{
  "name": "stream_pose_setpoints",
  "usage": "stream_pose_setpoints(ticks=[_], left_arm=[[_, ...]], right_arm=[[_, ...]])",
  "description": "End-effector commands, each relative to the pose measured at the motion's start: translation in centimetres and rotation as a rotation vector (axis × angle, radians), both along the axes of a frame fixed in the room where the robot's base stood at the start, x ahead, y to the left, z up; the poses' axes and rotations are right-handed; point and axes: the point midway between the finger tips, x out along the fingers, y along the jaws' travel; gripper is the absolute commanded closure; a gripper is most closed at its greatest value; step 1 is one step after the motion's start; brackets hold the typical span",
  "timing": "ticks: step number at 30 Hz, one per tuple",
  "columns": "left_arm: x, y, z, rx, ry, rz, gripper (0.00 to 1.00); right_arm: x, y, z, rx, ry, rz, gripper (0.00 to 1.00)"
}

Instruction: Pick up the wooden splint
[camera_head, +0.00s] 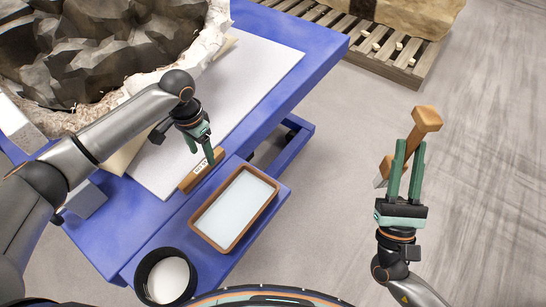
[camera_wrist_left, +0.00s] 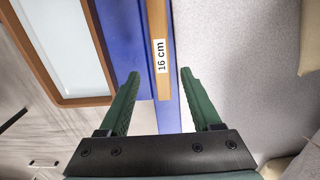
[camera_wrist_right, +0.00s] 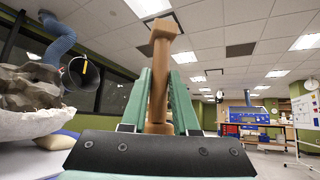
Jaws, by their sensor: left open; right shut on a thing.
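The wooden splint (camera_head: 191,182), a flat strip with a "16 cm" label, lies along the edge of the blue table beside the tray. My left gripper (camera_head: 201,154) is over it, fingers pointing down. In the left wrist view the splint (camera_wrist_left: 157,25) runs between the open fingertips (camera_wrist_left: 160,74), with the label between them; I cannot tell whether they touch it. My right gripper (camera_head: 409,147) is shut on a wooden tool (camera_head: 427,117) with a pale, pointed end, held up over the floor at the right. It also shows in the right wrist view (camera_wrist_right: 160,75).
A wood-rimmed tray (camera_head: 266,208) with a pale inside sits on a lower blue shelf. A black round container (camera_head: 139,280) stands near it. A large dark fossil block (camera_head: 95,62) in a white jacket fills the upper left. A pallet (camera_head: 398,53) is at the back.

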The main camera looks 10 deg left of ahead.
Motion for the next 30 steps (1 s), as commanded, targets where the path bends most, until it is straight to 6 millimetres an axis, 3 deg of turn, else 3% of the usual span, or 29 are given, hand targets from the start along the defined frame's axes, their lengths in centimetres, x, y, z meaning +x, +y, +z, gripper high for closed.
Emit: stream_pose_setpoints(ticks=[7, 16, 30], left_arm=[[0.3, 0.0, -3.7, 0.002, 0.002, 0.000, 0.35], [0.4, 0.0, -4.2, 0.003, 0.001, -0.001, 0.35], [0.4, 0.0, -4.1, 0.002, 0.000, 0.000, 0.87]], right_arm=[[0.0, 0.0, -0.6, 0.000, -0.001, 0.000, 1.00], [0.0, 0.0, -0.6, 0.000, -0.001, 0.000, 1.00], [0.0, 0.0, -0.6, 0.000, -0.001, 0.000, 1.00]])
